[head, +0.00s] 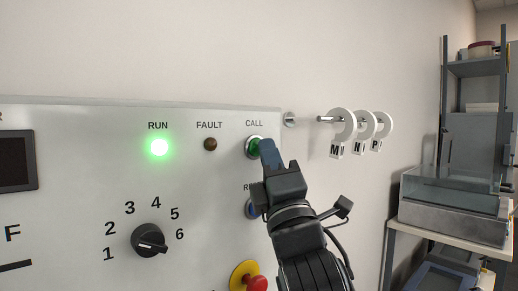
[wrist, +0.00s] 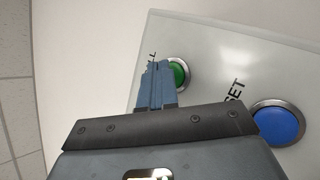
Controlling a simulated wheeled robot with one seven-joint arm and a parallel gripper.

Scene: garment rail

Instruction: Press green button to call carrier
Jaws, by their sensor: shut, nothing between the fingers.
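The green button (head: 253,149) sits in a metal ring under the label CALL on the white control panel (head: 80,180). My gripper (head: 268,152) is shut and empty, with its blue fingertips at the right side of the green button in the head view. In the wrist view, the shut fingertips (wrist: 157,72) overlap the left part of the green button (wrist: 179,73). I cannot tell whether they touch it. No carrier can be made out for certain.
A blue RESET button (wrist: 279,123) lies close by, partly hidden behind my gripper in the head view. A red knob (head: 257,284) on yellow is below. The RUN lamp (head: 159,147) glows green; the FAULT lamp (head: 210,144) is dark. A rail (head: 328,119) with lettered white rings is at right.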

